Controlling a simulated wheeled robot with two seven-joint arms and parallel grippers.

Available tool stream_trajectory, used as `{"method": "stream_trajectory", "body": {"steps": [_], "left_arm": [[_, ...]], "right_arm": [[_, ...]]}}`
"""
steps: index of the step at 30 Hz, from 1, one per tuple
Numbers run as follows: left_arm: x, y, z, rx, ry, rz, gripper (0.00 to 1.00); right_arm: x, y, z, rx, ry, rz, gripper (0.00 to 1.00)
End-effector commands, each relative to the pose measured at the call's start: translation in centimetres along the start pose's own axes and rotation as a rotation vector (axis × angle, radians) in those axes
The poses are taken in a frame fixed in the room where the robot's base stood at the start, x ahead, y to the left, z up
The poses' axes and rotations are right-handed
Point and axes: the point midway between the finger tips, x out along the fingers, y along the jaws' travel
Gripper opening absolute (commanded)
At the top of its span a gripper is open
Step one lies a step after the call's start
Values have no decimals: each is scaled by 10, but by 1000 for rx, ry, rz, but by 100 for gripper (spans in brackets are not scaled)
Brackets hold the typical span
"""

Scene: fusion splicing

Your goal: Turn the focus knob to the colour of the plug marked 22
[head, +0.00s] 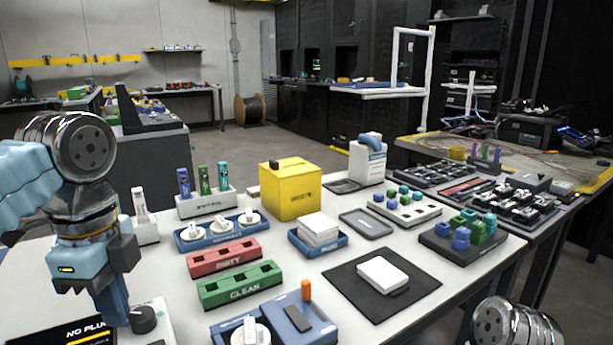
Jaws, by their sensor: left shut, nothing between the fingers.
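My left gripper (116,318) points down at the lower left with its fingers together and empty. A black round knob (144,319) sits on a white device at the bottom left edge, just right of the fingertips; I cannot tell whether they touch. A dark screen (75,338) beside it reads "NO PLU...", cut off by the frame. No number 22 is legible. My right gripper is out of view; only part of that arm shows at the lower right.
Red "DIRTY" (232,258) and green "CLEAN" (241,288) racks, a blue tray with white reels (196,244), a blue device (284,323) with an orange lever and a yellow box (297,195) fill the white table. A black mat (335,283) carries a white block.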

Motion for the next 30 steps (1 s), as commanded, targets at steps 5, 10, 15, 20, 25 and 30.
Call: {"method": "stream_trajectory", "body": {"steps": [5, 10, 15, 20, 25, 30], "left_arm": [[-2, 1, 7, -2, 0, -1, 0], [-10, 1, 8, -2, -1, -2, 0], [-34, 1, 8, -2, -1, -3, 0], [-49, 1, 8, -2, -1, -5, 0], [-62, 1, 8, -2, -1, -4, 0], [-62, 1, 8, -2, -1, -3, 0]], "right_arm": [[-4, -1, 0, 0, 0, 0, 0], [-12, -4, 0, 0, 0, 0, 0], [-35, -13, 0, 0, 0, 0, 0], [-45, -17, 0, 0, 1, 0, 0], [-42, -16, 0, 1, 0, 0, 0], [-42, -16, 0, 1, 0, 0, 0]]}}
